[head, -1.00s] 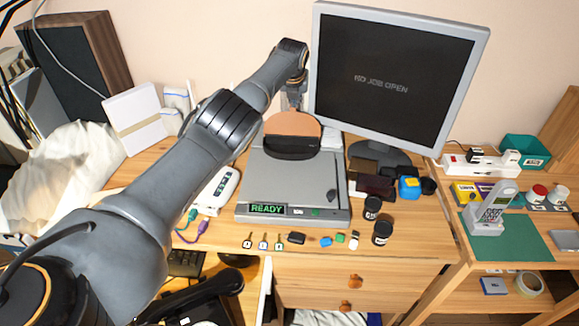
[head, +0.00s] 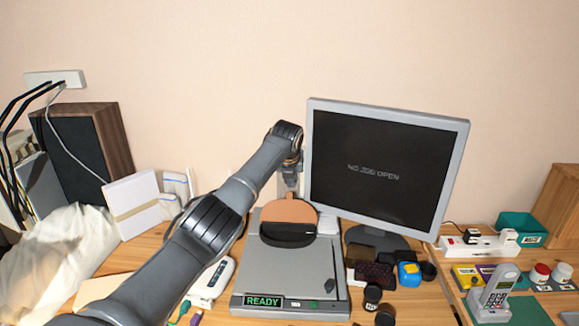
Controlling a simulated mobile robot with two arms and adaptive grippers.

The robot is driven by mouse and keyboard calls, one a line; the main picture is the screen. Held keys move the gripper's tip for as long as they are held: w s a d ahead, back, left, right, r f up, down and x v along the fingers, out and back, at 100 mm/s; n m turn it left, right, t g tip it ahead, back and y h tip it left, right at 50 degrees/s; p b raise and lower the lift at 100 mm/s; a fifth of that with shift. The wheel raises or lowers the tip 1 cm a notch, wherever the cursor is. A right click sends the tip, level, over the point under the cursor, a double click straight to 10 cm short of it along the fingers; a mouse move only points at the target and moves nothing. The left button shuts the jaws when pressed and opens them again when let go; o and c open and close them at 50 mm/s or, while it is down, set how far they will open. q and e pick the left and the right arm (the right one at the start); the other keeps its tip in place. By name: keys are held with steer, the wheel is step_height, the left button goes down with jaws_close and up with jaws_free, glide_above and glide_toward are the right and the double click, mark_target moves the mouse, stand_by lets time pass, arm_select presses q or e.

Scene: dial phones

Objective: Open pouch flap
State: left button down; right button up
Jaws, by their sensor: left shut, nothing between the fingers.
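The pouch (head: 288,237) lies on the back part of a grey flat device. Its lower part is black, and a tan half-round piece (head: 289,212) stands or lies behind it; I cannot tell how far the flap is lifted. My left gripper (head: 291,193) points down at the far edge of the tan piece. Its fingers are small and partly hidden, and they hold nothing. I cannot tell whether they touch the pouch. My right gripper is not in view.
The grey device (head: 290,275) shows a green "READY" display. A monitor (head: 385,165) reading "NO JOB OPEN" stands close right of my left gripper. Dark jars (head: 372,297) and a blue box (head: 408,273) are at right; a white handheld device (head: 212,280) is at left.

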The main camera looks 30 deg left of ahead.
arm_select(q)
steer(key=v, duration=0.9)
steer(key=shift+s+r, duration=0.2)
steer(key=shift+r, duration=0.05)
